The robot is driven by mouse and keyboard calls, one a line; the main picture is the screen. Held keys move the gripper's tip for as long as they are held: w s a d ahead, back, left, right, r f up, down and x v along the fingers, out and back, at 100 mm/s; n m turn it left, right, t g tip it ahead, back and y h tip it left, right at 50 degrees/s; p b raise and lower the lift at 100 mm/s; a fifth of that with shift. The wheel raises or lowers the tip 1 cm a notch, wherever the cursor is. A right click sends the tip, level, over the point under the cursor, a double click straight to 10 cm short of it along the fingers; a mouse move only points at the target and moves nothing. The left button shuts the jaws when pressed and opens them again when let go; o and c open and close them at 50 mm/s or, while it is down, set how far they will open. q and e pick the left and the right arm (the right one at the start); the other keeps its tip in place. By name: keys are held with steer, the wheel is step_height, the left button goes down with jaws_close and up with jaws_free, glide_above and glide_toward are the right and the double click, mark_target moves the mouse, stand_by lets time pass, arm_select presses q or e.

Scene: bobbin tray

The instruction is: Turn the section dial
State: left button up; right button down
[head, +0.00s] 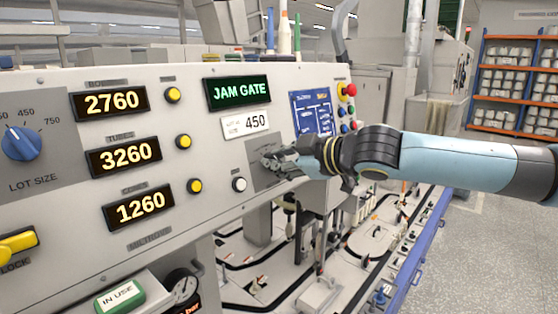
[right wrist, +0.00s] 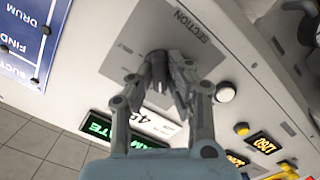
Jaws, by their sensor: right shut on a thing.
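The section dial (right wrist: 157,62) is a dark knob on a grey plate, beside the printed word SECTION, in the right wrist view. My right gripper (right wrist: 161,86) has its two fingers on either side of the dial and is shut on it. In the head view my right gripper (head: 277,162) reaches in from the right to the panel (head: 225,180), and its fingers hide most of the dial. My left gripper is not in view.
Above the dial sit a card reading 450 (head: 246,124) and a green display reading JAM GATE (head: 237,93). A white button (head: 239,184) is close by. A blue lot size dial (head: 21,142) is at the left. Conveyor tracks (head: 375,240) lie below right.

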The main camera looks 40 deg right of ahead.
steer(key=c, duration=1.3)
jaws_free()
